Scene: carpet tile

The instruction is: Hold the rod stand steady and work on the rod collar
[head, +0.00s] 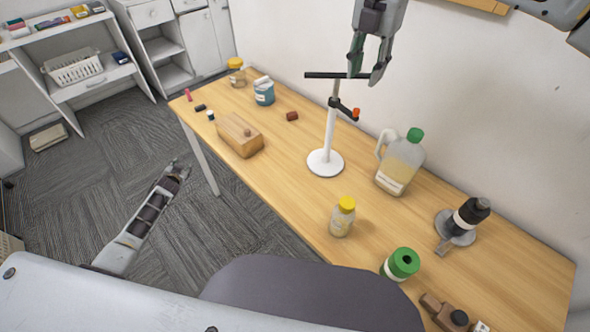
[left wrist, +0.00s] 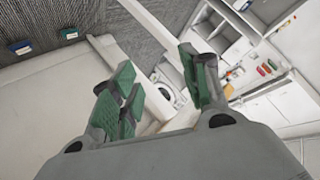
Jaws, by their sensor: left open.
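The rod stand has a round white base (head: 325,163) and an upright white pole (head: 330,130) on the wooden table. A black crossbar (head: 325,75) tops it. The rod collar (head: 342,105), black with an orange knob (head: 356,113), sits partway up the pole. My right gripper (head: 365,76) is above the table at the crossbar's right end, its fingers apart; whether they touch the bar is unclear. My left gripper (head: 181,170) is open and empty over the carpet, left of the table and away from the stand. Its spread green-padded fingers show in the left wrist view (left wrist: 165,78).
A jug (head: 400,165) with a green cap stands right of the stand. A yellow-capped bottle (head: 342,217), green roll (head: 401,264) and black device (head: 464,219) are nearer. A wooden box (head: 239,137) lies left. The tabletop around the stand's base is clear.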

